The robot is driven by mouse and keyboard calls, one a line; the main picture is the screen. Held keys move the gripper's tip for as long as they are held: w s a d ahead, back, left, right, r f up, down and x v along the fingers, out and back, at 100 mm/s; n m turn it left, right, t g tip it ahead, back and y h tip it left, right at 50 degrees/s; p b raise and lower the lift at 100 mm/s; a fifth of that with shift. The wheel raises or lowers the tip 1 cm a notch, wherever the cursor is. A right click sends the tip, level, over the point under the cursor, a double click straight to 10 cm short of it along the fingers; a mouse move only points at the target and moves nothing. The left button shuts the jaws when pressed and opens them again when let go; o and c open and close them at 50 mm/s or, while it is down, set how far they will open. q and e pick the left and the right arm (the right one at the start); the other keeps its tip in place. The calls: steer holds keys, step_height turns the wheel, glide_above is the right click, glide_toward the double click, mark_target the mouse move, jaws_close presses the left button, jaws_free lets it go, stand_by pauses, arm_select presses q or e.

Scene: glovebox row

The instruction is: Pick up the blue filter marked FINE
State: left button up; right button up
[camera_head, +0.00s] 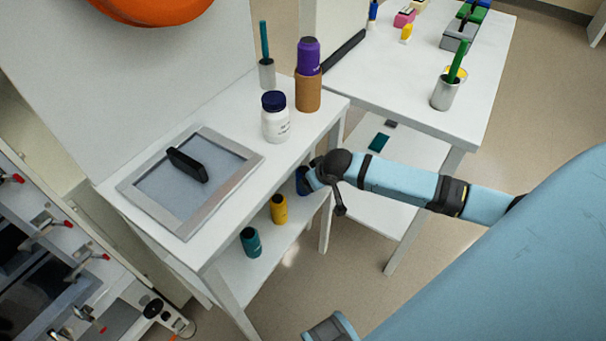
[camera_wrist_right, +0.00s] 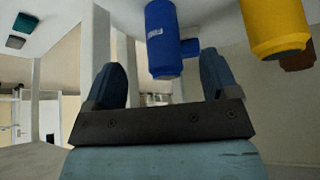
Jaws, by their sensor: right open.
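A blue filter (camera_wrist_right: 162,42) with a small pale label, too small to read, hangs into the right wrist view from the top. A side stub sticks out of it. My right gripper (camera_wrist_right: 161,62) is open, with one dark finger on each side of the blue filter; whether either touches it I cannot tell. In the head view my right gripper (camera_head: 316,178) is at the edge of the lower shelf and mostly hides the blue filter (camera_head: 301,181). My left gripper is not in view.
A yellow bottle-like item (camera_head: 279,209) and a teal one (camera_head: 250,242) stand on the same lower shelf (camera_head: 235,276). The yellow one (camera_wrist_right: 275,27) is close beside the blue filter. A white table leg (camera_head: 326,222) stands near my right gripper. The upper shelf holds a white jar (camera_head: 275,122).

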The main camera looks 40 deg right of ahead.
mark_target(305, 171)
steer(key=w, duration=0.3)
steer(key=shift+w, duration=0.4)
steer(key=b+x, duration=0.2)
steer(key=x, duration=0.1)
steer(key=shift+w+f, duration=0.15)
steer(key=shift+w, duration=0.2)
steer(key=shift+x, duration=0.85)
steer(key=shift+w, duration=0.1)
steer(key=c, duration=1)
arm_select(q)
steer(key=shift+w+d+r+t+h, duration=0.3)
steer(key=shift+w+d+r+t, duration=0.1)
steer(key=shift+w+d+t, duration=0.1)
arm_select(e)
steer(key=shift+c, duration=0.3)
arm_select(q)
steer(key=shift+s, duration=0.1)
